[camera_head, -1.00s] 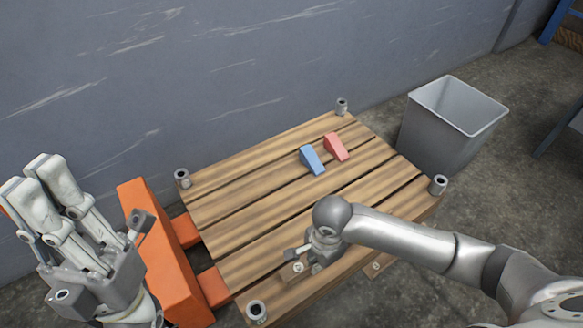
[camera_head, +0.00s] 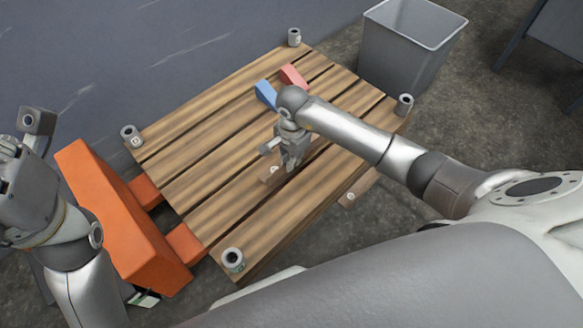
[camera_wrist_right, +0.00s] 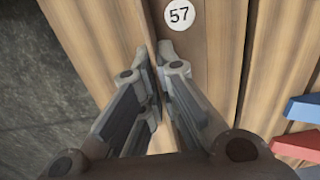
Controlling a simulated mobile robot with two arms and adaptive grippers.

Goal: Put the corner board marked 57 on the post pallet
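The corner board marked 57 (camera_head: 272,171) is a brown wooden piece over the inner slats of the post pallet (camera_head: 200,185). Its round white label (camera_wrist_right: 179,14) is readable in the right wrist view. I cannot tell whether it touches the slats. My right gripper (camera_head: 290,165) is shut on the board; its fingertips (camera_wrist_right: 156,58) lie on both sides of the board's edge in the wrist view. The pallet has grey posts at its corners, such as the near one (camera_head: 232,260). My left gripper (camera_head: 28,140) is at the left edge, partly cut off, away from the pallet.
A blue wedge (camera_head: 265,94) and a red wedge (camera_head: 293,76) lie on the far slats. Another wooden piece with a round label (camera_head: 350,197) is below the pallet's front edge. An orange block structure (camera_head: 115,220) stands at left, a grey bin (camera_head: 410,50) at back right.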

